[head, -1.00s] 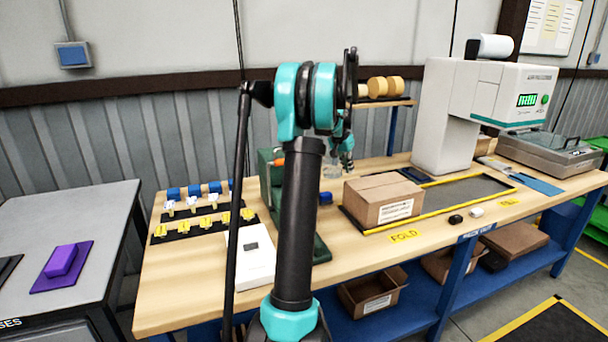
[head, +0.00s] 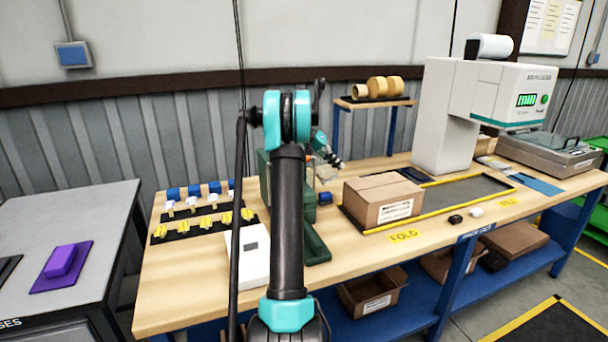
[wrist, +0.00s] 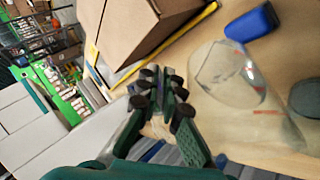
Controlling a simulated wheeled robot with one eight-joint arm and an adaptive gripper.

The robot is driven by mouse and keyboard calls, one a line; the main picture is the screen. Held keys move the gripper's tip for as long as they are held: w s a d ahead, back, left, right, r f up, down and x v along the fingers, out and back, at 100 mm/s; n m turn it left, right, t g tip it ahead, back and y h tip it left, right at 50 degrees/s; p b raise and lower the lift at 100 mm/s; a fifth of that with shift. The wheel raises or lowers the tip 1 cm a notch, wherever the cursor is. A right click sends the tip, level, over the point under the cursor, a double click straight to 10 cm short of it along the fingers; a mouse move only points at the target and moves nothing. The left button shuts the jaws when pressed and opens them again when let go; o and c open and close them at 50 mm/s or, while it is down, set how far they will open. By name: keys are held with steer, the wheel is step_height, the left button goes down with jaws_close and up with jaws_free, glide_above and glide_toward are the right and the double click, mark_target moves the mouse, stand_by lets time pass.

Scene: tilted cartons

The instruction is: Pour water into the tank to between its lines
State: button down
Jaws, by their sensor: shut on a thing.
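My gripper (head: 335,160) is shut on a clear vessel (wrist: 235,80), at the back of the bench beside the green machine (head: 316,244). In the wrist view the dark fingers (wrist: 162,88) are close together, with the vessel just to their right. The vessel is see-through, looks tilted and has small red marks on its wall. The water level in it is too faint to tell. In the head view the vessel (head: 326,173) is a small pale shape below the fingers. I cannot pick out the tank for certain; my arm hides part of the green machine.
A closed brown carton (head: 384,198) stands right of the gripper. A small blue block (head: 325,198) lies between carton and green machine. A white box (head: 254,262) and yellow and blue pieces are at left. A white machine (head: 448,115) stands at the back right.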

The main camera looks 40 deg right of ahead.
steer(key=shift+w+a+r+n+g+h, duration=0.15)
steer(key=shift+w+r+g+h, duration=0.2)
steer(key=shift+r+g, duration=0.3)
steer(key=shift+w+a+r+n+g+h, duration=0.1)
steer(key=shift+w+r+g+h, duration=0.1)
steer(key=shift+w+r+g, duration=0.5)
steer(key=shift+w+a+r+n+g+h, duration=0.15)
steer(key=shift+r+g+h, duration=0.15)
steer(key=shift+r, duration=0.65)
steer(key=shift+w+r+g, duration=0.1)
steer(key=shift+r+g, duration=0.15)
steer(key=shift+g, duration=0.1)
steer(key=shift+w+a+r+g+h, duration=0.15)
steer(key=shift+w+r+g, duration=0.1)
steer(key=shift+r, duration=0.25)
steer(key=shift+w+d+r+g+h, duration=0.1)
steer(key=shift+w+r+g, duration=0.1)
steer(key=shift+r, duration=0.25)
steer(key=shift+w+a+r+n+b, duration=0.2)
steer(key=shift+r+n+b, duration=0.1)
steer(key=shift+r+b, duration=0.25)
steer(key=shift+w+a+r+g+h, duration=0.1)
steer(key=shift+w+r+g+h, duration=0.25)
steer(key=shift+w+g, duration=0.15)
steer(key=shift+w+r+n+g+h, duration=0.1)
steer(key=shift+r+n+g+h, duration=0.15)
steer(key=shift+r+n+g, duration=0.1)
steer(key=shift+r+b, duration=0.15)
steer(key=shift+b, duration=0.2)
